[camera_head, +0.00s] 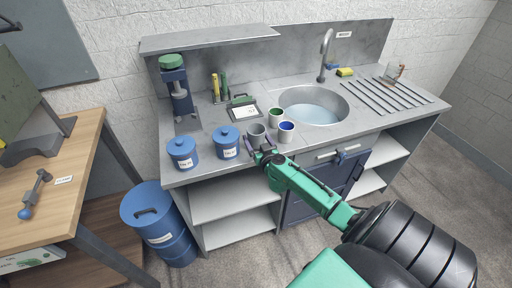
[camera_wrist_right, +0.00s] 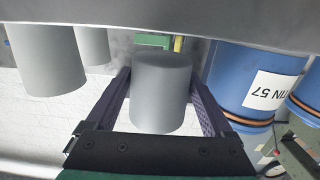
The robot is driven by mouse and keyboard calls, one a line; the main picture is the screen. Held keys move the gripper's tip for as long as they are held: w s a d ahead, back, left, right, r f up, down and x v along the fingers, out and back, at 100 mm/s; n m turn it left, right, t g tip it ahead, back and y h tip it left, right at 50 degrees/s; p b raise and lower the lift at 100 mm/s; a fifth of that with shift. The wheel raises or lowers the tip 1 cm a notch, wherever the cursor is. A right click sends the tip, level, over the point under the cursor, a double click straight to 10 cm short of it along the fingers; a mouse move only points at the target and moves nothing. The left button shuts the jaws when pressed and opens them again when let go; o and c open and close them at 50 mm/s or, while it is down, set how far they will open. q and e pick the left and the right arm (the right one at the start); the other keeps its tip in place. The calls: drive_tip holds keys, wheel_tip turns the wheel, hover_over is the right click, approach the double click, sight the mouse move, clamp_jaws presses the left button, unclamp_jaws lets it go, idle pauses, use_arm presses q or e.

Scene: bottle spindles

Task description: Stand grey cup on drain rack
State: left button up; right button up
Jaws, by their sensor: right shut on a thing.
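The grey cup (camera_head: 257,132) is at the front edge of the counter, left of two white cups. My right gripper (camera_head: 264,151) is shut on it from the front. In the right wrist view the grey cup (camera_wrist_right: 160,95) sits between the two fingers. I cannot tell whether its base touches the counter. The drain rack (camera_head: 388,95), a ribbed area right of the sink, has a small brown and white item near its back edge. My left gripper is not in view.
A white cup with a green inside (camera_head: 276,117) and one with a blue inside (camera_head: 287,132) stand close by on the right. A blue tin (camera_head: 228,146) is close on the left. The sink (camera_head: 313,106) and tall faucet (camera_head: 326,52) lie between the cups and rack.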

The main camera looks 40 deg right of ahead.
wheel_tip(320, 180, down, 3)
drive_tip(key=shift+r+b, duration=0.15)
drive_tip(key=shift+b, duration=0.25)
drive_tip(key=shift+r, duration=0.1)
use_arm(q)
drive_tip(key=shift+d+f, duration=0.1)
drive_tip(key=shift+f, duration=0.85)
use_arm(e)
drive_tip(key=o, duration=1.3)
